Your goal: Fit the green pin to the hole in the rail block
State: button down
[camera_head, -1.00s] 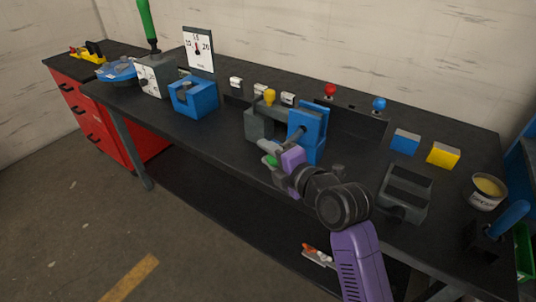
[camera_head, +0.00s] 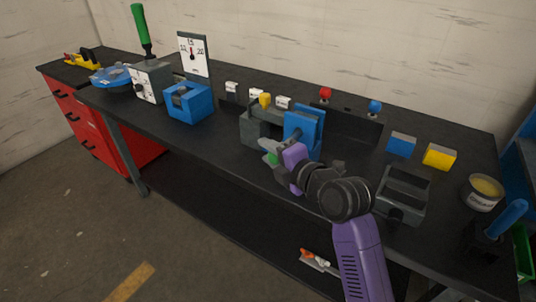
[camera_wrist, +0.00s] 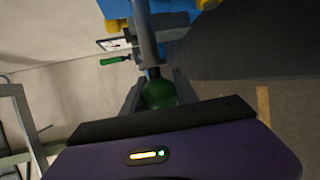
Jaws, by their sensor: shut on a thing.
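My gripper (camera_head: 270,153) is shut on the green pin (camera_head: 272,159) at the front edge of the workbench, in front of a grey and blue fixture. In the wrist view the pin's rounded green end (camera_wrist: 158,93) sits between the two grey fingers, with a grey rod beyond it. The fixture has a grey block (camera_head: 256,130) on the left and an upright blue block (camera_head: 304,130) on the right. I cannot tell which part is the rail block. Its hole does not show clearly, and most of the pin is hidden by the fingers.
A blue block with an opening (camera_head: 190,103) stands to the left on the workbench (camera_head: 220,135). A grey tray-like fixture (camera_head: 402,193), a blue block (camera_head: 402,144), a yellow block (camera_head: 439,156) and a tub (camera_head: 484,191) stand to the right.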

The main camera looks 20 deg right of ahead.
jog(key=shift+w+d+b, duration=0.65)
jog(key=shift+w+d, duration=0.1)
jog(key=shift+d, duration=0.3)
jog(key=shift+w+d+b, duration=0.7)
jog(key=shift+d, duration=0.3)
jog(key=shift+w+d+b, duration=0.65)
jog(key=shift+w+d, duration=0.1)
jog(key=shift+d, duration=0.3)
jog(key=c, duration=0.9)
grip_release()
jog(key=shift+s, duration=0.1)
jog(key=v, duration=0.7)
jog(key=shift+s+d+r, duration=0.1)
jog(key=shift+s, duration=0.2)
